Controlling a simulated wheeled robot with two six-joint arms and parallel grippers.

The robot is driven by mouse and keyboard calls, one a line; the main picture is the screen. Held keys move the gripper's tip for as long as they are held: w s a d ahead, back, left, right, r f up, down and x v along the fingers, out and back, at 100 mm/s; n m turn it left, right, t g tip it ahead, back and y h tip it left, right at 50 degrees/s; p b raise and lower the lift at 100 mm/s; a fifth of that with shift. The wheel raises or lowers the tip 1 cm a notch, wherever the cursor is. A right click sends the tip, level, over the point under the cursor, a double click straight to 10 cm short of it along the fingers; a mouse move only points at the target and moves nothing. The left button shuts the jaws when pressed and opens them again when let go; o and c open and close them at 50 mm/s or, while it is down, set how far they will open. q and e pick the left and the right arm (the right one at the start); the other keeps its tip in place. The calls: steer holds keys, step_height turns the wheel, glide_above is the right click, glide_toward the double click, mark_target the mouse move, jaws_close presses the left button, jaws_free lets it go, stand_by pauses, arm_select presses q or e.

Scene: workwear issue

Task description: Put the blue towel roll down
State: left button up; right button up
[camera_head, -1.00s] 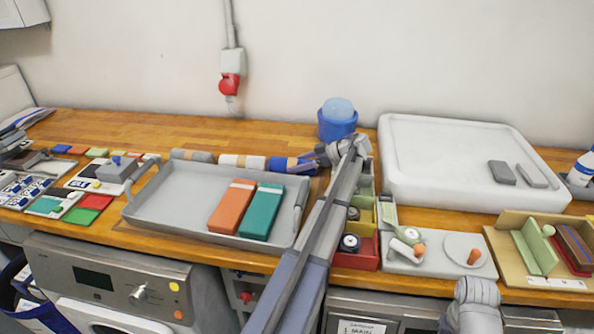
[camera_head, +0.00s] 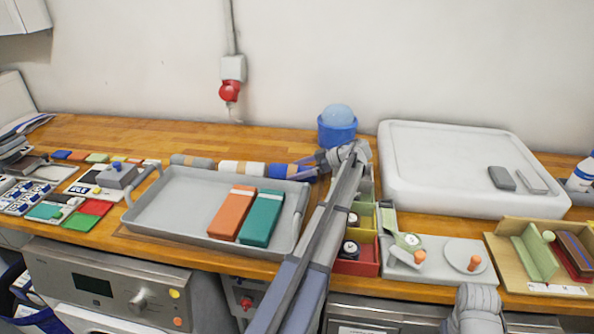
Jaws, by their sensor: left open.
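The blue towel roll (camera_head: 284,171) lies on its side on the wooden bench, behind the right part of the grey tray, at the end of a row of rolls. My left gripper (camera_head: 310,167) is open at the roll's right end, with its fingers pointing left. Its fingertips are very close to the roll; I cannot tell whether they touch it. My left arm crosses the middle of the view. Only a rounded part of my right arm shows at the bottom right; its gripper is out of view.
A white roll (camera_head: 236,168) and a grey roll (camera_head: 198,162) lie to the left. The grey tray (camera_head: 178,205) holds an orange and a teal box. A blue tub (camera_head: 337,131) stands behind my wrist. Red and yellow bins (camera_head: 367,259) and a white block (camera_head: 450,165) are right.

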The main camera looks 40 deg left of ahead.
arm_select(q)
steer(key=p+v, duration=0.4)
steer(key=v, duration=0.6)
steer(key=shift+w+d+r, duration=0.2)
steer(key=shift+d+r, duration=0.05)
steer(key=shift+r, duration=0.05)
steer(key=shift+o, duration=0.2)
steer(key=shift+w+d+r+p, duration=0.15)
steer(key=shift+w+d+p, duration=0.1)
steer(key=shift+d+p, duration=0.2)
